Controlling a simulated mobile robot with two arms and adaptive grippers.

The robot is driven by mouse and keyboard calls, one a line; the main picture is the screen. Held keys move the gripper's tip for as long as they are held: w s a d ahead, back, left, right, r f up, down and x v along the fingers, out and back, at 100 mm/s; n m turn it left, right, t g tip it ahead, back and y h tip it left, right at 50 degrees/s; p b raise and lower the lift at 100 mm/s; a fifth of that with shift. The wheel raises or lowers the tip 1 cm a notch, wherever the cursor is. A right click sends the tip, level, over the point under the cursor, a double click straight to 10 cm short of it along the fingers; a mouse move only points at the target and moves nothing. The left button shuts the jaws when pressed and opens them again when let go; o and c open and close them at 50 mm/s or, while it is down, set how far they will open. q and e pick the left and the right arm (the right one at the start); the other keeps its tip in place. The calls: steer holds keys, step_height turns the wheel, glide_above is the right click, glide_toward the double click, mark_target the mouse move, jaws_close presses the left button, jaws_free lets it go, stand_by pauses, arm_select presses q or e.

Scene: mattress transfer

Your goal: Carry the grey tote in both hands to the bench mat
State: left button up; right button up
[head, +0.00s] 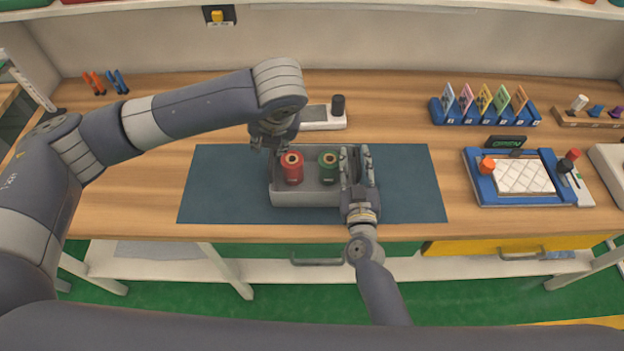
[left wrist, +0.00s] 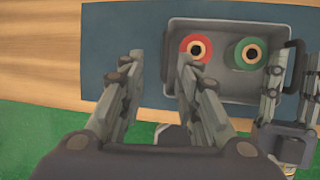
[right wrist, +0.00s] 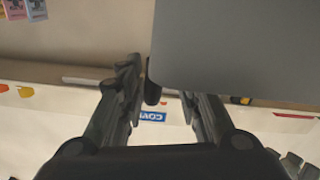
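The grey tote (head: 305,198) is over the middle of the dark blue bench mat (head: 225,185) and looks to rest on it, upright. It holds a red spool (head: 292,170) and a green spool (head: 329,168). My left gripper (head: 270,140) is at the tote's left end. In the left wrist view its fingers (left wrist: 160,75) are apart, with the tote's left handle (left wrist: 165,52) between and beyond them. My right gripper (head: 357,165) is at the right end, its fingers apart on either side of the dark right handle (right wrist: 153,93). Neither gripper visibly clamps a handle.
A white device with a black knob (head: 325,118) stands just behind the mat. To the right are a blue rack of cards (head: 485,113) and a blue-framed tray (head: 520,178). The mat is bare on both sides of the tote.

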arm_select(q)
steer(key=shift+v, duration=1)
arm_select(e)
steer(key=s, duration=1.2)
steer(key=shift+d, duration=0.3)
